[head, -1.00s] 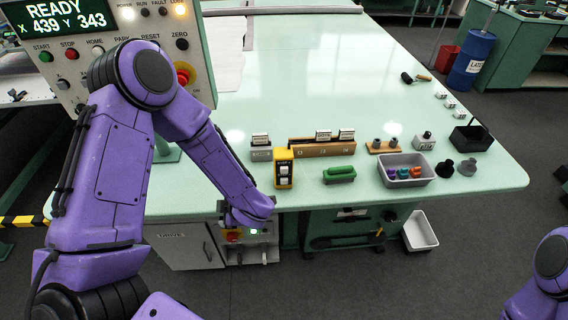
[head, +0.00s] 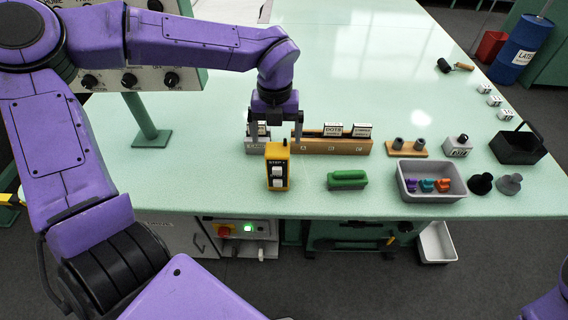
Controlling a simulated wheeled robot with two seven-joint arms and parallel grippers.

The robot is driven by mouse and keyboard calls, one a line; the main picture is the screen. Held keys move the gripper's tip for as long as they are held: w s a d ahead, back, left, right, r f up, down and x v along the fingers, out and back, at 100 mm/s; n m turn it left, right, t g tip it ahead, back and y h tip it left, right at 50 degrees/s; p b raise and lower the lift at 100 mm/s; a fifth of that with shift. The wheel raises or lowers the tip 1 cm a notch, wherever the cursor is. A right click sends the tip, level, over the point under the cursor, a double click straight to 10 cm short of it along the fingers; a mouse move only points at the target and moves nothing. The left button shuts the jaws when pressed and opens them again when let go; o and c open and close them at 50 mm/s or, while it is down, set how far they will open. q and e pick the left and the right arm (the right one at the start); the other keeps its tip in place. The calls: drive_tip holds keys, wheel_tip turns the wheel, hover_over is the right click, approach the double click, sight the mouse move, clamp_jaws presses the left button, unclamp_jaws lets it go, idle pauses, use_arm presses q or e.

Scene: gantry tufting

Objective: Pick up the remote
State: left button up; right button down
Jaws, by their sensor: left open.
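The remote (head: 277,168) is a yellow and black box with pale buttons and the word STEP. It stands upright near the front edge of the pale green table. My left gripper (head: 275,140) points down with its two fingers apart, just above and behind the remote's top in the head view. I cannot tell whether either finger touches the remote. My right gripper is out of view; only a piece of my right arm shows at the lower right.
A grey block (head: 257,146) and a wooden rack (head: 335,145) with labelled cards stand close behind the remote. A green-handled brush (head: 347,180) lies to its right. A grey bin (head: 432,193) with coloured pieces is farther right. The table's middle is clear.

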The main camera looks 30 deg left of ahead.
sight(278, 148)
use_arm(q)
drive_tip(key=shift+s+f, duration=0.75)
drive_tip(key=f, duration=0.3)
drive_tip(key=w+d+f+p, duration=0.1)
drive_tip(key=f, duration=0.1)
drive_tip(key=shift+f, duration=0.2)
drive_tip(key=shift+s, duration=0.3)
drive_tip(key=shift+w, duration=0.1)
drive_tip(key=c, duration=1.3)
